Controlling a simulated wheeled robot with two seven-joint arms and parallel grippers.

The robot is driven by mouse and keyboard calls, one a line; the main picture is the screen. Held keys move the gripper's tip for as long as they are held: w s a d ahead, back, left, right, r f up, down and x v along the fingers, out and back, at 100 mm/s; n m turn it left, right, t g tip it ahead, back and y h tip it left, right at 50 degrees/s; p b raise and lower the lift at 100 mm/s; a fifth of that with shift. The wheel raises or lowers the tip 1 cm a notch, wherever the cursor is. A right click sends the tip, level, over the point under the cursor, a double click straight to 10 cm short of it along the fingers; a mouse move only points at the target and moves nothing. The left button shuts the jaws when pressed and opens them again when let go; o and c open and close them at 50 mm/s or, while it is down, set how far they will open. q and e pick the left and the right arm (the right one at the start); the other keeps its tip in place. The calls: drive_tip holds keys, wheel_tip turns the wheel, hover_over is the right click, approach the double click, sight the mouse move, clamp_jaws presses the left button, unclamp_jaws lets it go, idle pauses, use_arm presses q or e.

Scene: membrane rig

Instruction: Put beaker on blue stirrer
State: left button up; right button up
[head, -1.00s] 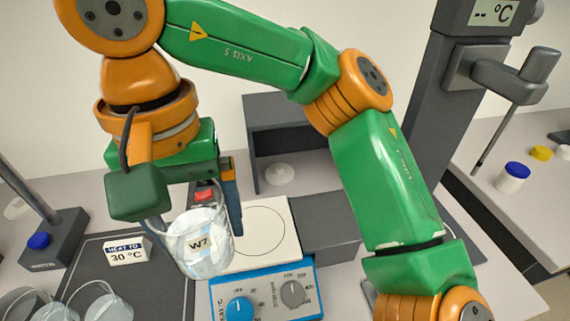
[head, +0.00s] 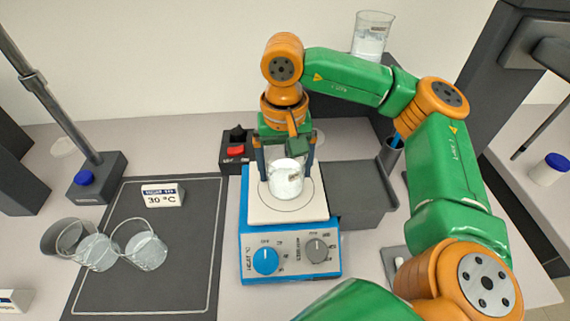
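The beaker (head: 287,184) is clear glass with pale contents and a small label partly turned to the right. It is upright over the ring on the white top plate (head: 259,209) of the blue stirrer (head: 290,274). Its base appears at plate height; I cannot tell whether it touches or hovers just above. My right gripper (head: 287,172) comes down from above, with one finger on either side of the beaker, and appears shut on it. My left gripper is out of view.
Two glass beakers (head: 147,251) (head: 96,252) are on the dark mat (head: 186,275) to the left, beside the 30 °C sign (head: 163,196). A red-button box (head: 236,150) stands behind the stirrer's left. A grey block (head: 362,191) is close on the right. Another beaker (head: 371,36) stands high behind.

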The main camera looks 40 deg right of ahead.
sight(285, 147)
drive_tip(key=shift+d+f, duration=0.1)
drive_tip(key=o, duration=1.3)
drive_tip(key=shift+r, duration=0.45)
wheel_tip(285, 147, up, 5)
drive_tip(key=shift+f, duration=0.2)
wheel_tip(285, 147, up, 7)
drive_tip(key=p, duration=0.2)
drive_tip(key=shift+f+p, duration=0.1)
drive_tip(key=shift+p, duration=0.3)
